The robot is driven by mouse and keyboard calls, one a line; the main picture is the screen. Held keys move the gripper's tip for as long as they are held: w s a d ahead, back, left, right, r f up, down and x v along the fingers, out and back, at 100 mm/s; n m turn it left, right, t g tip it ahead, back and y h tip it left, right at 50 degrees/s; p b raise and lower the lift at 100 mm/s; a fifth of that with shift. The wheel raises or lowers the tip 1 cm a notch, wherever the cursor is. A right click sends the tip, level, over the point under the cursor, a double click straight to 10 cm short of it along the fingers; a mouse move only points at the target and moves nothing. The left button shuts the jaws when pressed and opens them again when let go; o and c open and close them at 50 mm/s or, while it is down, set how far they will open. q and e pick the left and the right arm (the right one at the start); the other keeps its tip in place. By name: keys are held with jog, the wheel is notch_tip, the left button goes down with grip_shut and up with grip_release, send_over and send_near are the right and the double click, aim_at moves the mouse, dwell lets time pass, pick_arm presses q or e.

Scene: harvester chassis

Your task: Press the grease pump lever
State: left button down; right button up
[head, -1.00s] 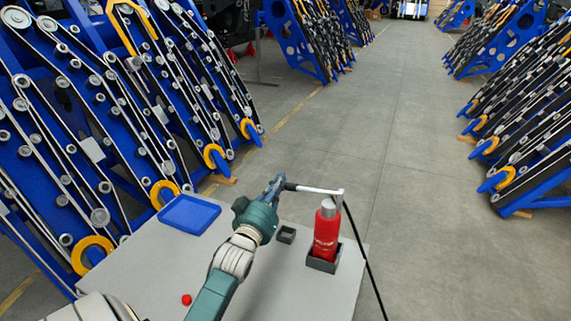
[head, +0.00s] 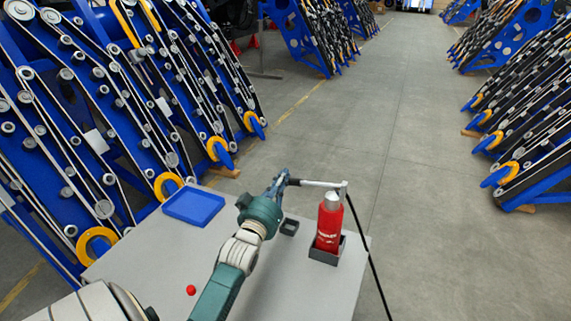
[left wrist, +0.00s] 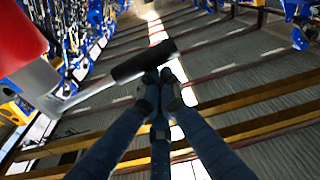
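The red grease pump (head: 328,227) stands upright in a dark square holder near the right edge of the grey table. Its lever (head: 320,184) points left from the pump top, metal with a black grip, close to level. My left gripper (head: 284,177) is at the grip's free end. In the left wrist view the fingertips (left wrist: 160,76) are close together at the black grip (left wrist: 143,63) and look closed on it; the far side of the contact is hidden. The red pump body (left wrist: 18,38) fills the upper left there. My right gripper is not in view.
A blue tray (head: 193,206) lies at the table's back left. A small dark box (head: 289,227) sits between arm and pump. A red ball-like object (head: 191,290) lies near the front. A black hose (head: 367,250) hangs right of the pump. Blue chassis frames (head: 95,120) stand left.

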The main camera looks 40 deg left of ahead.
pick_arm(q)
jog(key=s+d+r, duration=0.1)
jog(key=s+d, duration=0.1)
jog(key=s, duration=0.7)
jog(key=shift+d+r+b, duration=0.3)
jog(key=shift+r+b, duration=0.1)
jog(key=shift+b, duration=0.05)
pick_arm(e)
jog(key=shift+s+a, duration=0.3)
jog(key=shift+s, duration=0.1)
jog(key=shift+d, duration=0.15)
